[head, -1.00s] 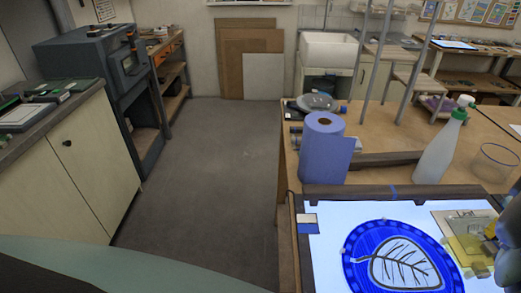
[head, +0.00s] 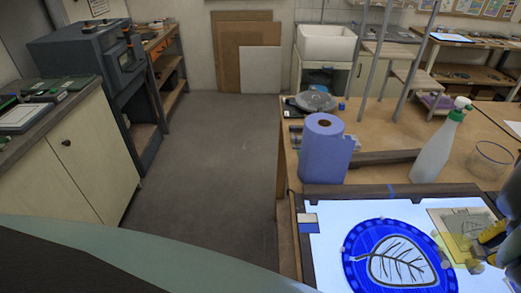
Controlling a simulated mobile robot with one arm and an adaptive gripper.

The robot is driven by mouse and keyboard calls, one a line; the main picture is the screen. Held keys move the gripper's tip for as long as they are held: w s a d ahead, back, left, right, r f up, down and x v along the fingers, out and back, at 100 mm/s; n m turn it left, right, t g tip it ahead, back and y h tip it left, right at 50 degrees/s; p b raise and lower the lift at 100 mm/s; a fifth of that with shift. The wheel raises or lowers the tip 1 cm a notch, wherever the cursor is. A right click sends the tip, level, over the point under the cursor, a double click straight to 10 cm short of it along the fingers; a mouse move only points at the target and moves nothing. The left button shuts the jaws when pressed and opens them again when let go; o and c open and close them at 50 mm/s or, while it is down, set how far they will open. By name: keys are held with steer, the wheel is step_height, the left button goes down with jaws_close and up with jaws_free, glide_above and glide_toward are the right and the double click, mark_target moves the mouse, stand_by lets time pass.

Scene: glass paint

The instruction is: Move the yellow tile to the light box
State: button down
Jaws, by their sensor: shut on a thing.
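The light box (head: 326,262) glows white at the lower right, inside a dark frame. A blue round glass piece with a pale leaf drawing (head: 392,262) lies on it. The see-through yellow tile (head: 455,240) is at the right side of the light box, in front of a beige leaf picture (head: 452,218). My gripper (head: 484,248) comes in from the right edge and is shut on the tile. The tile overlaps the lit surface in this view; I cannot tell whether it touches it. Part of my gripper is cut off by the picture edge.
A blue paper roll (head: 322,150), a spray bottle (head: 440,146) and a clear glass jar (head: 490,162) stand on the wooden table behind the light box. A small white and blue piece (head: 308,223) lies at its left edge. The floor (head: 205,160) at left is clear.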

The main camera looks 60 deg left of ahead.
steer(key=s+d+f+m+t+p, duration=0.1)
steer(key=s+d+m+t+p, duration=0.1)
steer(key=m, duration=0.4)
steer(key=s+d+f+m+t+p, duration=0.1)
steer(key=s+d+m+t+p, duration=0.1)
steer(key=s+d+m+p, duration=0.3)
steer(key=s+d+f+m+t+p, duration=0.1)
steer(key=s+d+m+t+p, duration=0.1)
steer(key=d+m+p, duration=0.3)
steer(key=shift+s+d+m+p, duration=0.1)
steer(key=shift+s+m+p, duration=0.3)
steer(key=shift+s+m, duration=0.45)
steer(key=shift+s+d+f+b, duration=0.1)
steer(key=shift+d+f+b, duration=0.05)
steer(key=shift+f+b, duration=2)
steer(key=shift+f, duration=0.3)
steer(key=shift+f+b, duration=0.3)
steer(key=shift+b, duration=0.3)
steer(key=c, duration=0.9)
jaws_free()
steer(key=shift+c, duration=0.2)
